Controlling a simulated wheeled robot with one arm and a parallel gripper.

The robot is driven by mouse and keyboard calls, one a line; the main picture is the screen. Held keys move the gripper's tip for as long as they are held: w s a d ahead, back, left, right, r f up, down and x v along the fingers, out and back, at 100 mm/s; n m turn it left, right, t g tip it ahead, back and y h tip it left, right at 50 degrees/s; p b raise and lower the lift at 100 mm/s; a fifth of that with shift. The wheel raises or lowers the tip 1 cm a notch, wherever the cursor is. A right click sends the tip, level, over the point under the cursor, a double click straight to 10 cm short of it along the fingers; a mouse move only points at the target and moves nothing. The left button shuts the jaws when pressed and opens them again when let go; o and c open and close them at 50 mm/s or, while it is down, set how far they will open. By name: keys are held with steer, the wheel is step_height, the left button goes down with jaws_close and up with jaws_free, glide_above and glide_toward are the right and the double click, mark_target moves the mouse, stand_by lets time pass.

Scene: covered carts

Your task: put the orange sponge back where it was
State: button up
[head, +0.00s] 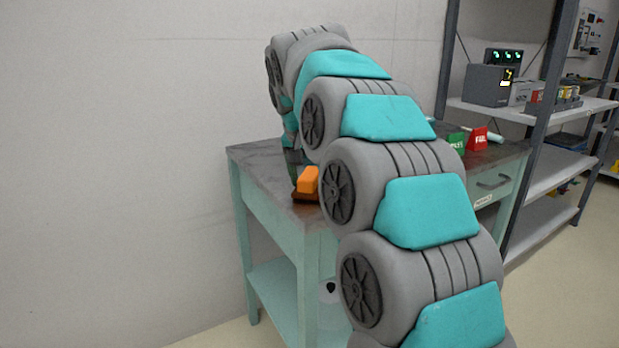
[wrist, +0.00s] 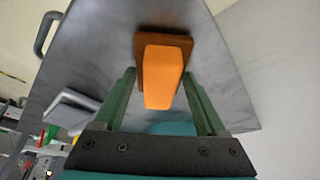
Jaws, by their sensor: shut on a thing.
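The orange sponge (head: 308,180) is a bright orange block on a wider dark brown base or layer, near the left front edge of the tabletop in the head view. In the wrist view the sponge (wrist: 164,72) lies between the two green fingers of my gripper (wrist: 159,76), whose tips reach the sides of the brown part. My gripper is shut on it. In the head view my arm hides most of the gripper. I cannot tell whether the brown underside touches the table.
The teal table (head: 262,160) has a grey top, with its left part bare. A green card (head: 457,140) and a red card (head: 478,140) stand toward its right end. A grey metal rack (head: 545,180) with devices stands at right. A plain wall (head: 110,150) is behind.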

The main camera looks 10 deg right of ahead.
steer(key=shift+f, duration=0.2)
steer(key=shift+f, duration=0.1)
steer(key=o, duration=1.4)
steer(key=v, duration=1.2)
steer(key=shift+r+p, duration=0.2)
steer(key=shift+p, duration=0.1)
steer(key=s+d+f+n+g+y, duration=0.1)
steer(key=s+f+n+g, duration=0.1)
steer(key=s+f, duration=1.3)
steer(key=s+d+f+n+g+y, duration=0.1)
steer(key=s+f+n+g, duration=0.2)
steer(key=s+f, duration=1.3)
steer(key=s, duration=0.8)
steer(key=shift+s+f+g, duration=0.15)
steer(key=shift+f+g, duration=0.1)
steer(key=shift+g, duration=0.15)
